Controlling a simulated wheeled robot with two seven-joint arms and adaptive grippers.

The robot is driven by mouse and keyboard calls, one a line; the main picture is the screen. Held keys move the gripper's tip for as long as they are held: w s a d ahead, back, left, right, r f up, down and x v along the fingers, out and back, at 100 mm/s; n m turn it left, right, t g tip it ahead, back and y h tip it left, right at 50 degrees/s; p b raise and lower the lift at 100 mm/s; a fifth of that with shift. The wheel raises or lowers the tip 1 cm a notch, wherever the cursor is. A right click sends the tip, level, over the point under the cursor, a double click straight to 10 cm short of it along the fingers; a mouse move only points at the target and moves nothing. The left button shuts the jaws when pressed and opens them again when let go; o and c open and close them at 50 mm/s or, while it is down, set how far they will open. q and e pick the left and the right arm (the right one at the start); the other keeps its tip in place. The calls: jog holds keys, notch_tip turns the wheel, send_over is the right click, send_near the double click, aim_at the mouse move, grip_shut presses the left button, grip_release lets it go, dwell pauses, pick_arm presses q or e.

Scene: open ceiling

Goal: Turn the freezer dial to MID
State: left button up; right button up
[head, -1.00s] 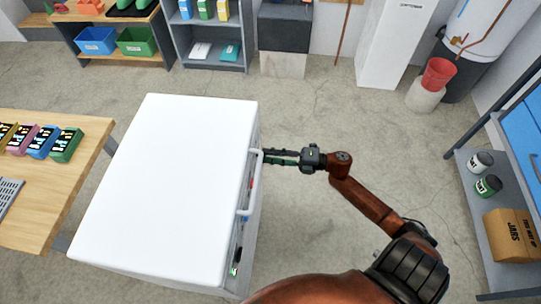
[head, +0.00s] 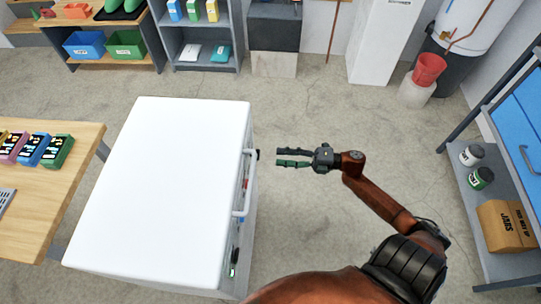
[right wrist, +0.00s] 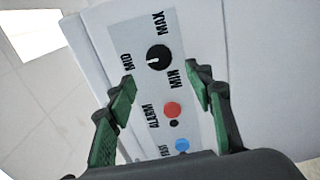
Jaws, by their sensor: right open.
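The white chest freezer (head: 165,185) stands left of centre in the head view, with a handle (head: 247,185) along its right side. In the right wrist view, its grey control panel (right wrist: 130,42) carries a black dial (right wrist: 158,58) with a small white mark on the side facing the MID label (right wrist: 125,62). MAX and MIN labels flank the dial. My right gripper (head: 277,157) is open and empty, pointing at the panel side with a clear gap. In the right wrist view its fingers (right wrist: 160,84) frame the panel without touching the dial. My left gripper is not in view.
A red button (right wrist: 172,110) and a blue button (right wrist: 182,146) sit on the panel near the dial. A wooden table (head: 60,180) with small boxes stands left of the freezer. A metal shelf (head: 500,225) stands at the right. The floor between is clear.

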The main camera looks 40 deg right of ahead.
jog(key=shift+v, duration=2.35)
jog(key=shift+w, duration=0.1)
